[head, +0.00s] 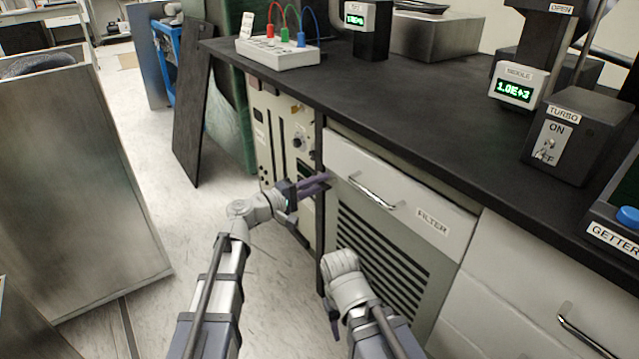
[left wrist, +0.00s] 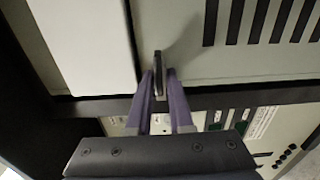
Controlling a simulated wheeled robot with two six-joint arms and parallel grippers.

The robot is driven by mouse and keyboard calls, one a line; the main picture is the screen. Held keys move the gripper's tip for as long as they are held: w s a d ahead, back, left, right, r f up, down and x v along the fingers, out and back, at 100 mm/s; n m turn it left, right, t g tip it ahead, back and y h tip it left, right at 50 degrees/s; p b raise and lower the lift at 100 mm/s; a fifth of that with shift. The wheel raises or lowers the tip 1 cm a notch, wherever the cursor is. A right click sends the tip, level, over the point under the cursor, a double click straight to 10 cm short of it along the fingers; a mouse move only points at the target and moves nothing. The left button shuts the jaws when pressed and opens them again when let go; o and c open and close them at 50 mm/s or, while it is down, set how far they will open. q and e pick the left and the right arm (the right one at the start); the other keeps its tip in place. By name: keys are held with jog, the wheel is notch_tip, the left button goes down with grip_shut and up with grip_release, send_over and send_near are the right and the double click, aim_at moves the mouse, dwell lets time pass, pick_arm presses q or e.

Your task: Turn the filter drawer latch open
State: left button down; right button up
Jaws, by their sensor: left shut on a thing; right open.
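The filter drawer (head: 395,175) has a pale front with a metal handle (head: 372,192) and a FILTER label (head: 432,222); it looks shut. My left gripper (head: 322,183) is at the left edge of its cabinet, by the drawer's lower left corner. In the left wrist view, the fingers of my left gripper (left wrist: 161,88) are shut on a small dark latch (left wrist: 158,62) beside the pale drawer front (left wrist: 85,40). The latch is hidden behind the fingers in the head view. My right gripper (head: 331,314) hangs low before the vent slats, open and partly hidden by its wrist.
The black countertop (head: 400,110) overhangs the cabinets. A metal cabinet (head: 75,180) stands at the left. Floor between is clear.

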pick_arm(q)
jog(key=c, duration=1)
grip_release()
jog(key=shift+s, duration=0.1)
jog(key=shift+o, duration=0.2)
jog(key=v, duration=0.7)
jog(key=shift+s+a, duration=0.25)
jog(key=shift+a, duration=0.05)
jog(key=s+d+f+m+g+y+p, duration=0.3)
jog(key=s+d+f+m+g, duration=0.15)
jog(key=s, duration=0.25)
jog(key=s+d+f+m+g+y+p, duration=0.3)
jog(key=s+d+f+g+p, duration=0.15)
jog(key=s, duration=0.25)
jog(key=s+a+f+m+g+y+p, duration=0.2)
jog(key=s+a+m+y+p, duration=0.2)
jog(key=s+a+y, duration=0.45)
notch_tip(320, 180, up, 38)
jog(key=y+p, duration=0.1)
jog(key=p, duration=3.6)
jog(key=shift+s, duration=0.35)
